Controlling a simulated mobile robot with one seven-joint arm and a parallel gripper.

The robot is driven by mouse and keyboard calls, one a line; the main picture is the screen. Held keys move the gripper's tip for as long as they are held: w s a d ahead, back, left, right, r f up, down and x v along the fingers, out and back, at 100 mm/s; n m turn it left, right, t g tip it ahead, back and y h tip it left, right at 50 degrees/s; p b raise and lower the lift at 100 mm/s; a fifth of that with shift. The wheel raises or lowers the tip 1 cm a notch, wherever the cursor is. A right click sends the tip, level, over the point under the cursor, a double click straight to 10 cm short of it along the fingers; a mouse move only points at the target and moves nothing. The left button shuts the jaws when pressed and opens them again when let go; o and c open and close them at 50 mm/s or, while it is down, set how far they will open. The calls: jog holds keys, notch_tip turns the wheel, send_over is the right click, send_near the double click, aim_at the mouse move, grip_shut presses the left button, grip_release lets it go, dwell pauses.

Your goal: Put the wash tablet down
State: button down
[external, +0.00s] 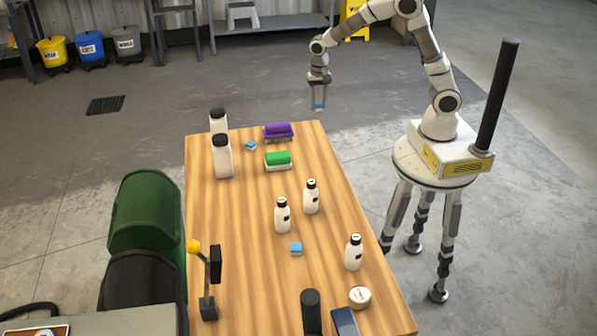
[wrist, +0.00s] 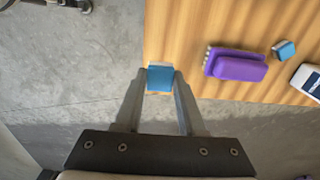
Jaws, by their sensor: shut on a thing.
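My gripper (external: 319,104) is shut on a blue and white wash tablet, held up in the air by the far end of the wooden table. The held wash tablet (wrist: 160,78) sits between the fingertips in the wrist view, seen over the table's edge. In the external view it is the small blue block (external: 319,107) at the fingertips. A second blue tablet (external: 251,145) lies on the table (external: 240,270) left of the purple brush. A third blue tablet (external: 296,249) lies nearer the front, by the white bottles.
A purple brush (external: 278,131) and a green brush (external: 278,158) lie at the table's far end. Several white bottles (external: 282,216) with black caps stand on the table. A round tin (external: 360,297) is near the front. Bare wood lies between the green brush and middle bottles.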

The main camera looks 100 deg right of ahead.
jog(key=shift+s+d+f, duration=0.15)
jog(key=shift+s, duration=0.25)
jog(key=b, duration=0.2)
send_over(303, 148)
notch_tip(303, 148, down, 7)
jog(key=shift+r, duration=0.15)
jog(key=shift+f+b, duration=0.8)
jog(key=shift+f, duration=1.2)
jog(key=shift+f, duration=0.1)
jog(key=shift+f, duration=0.15)
jog(key=c, duration=0.5)
grip_release()
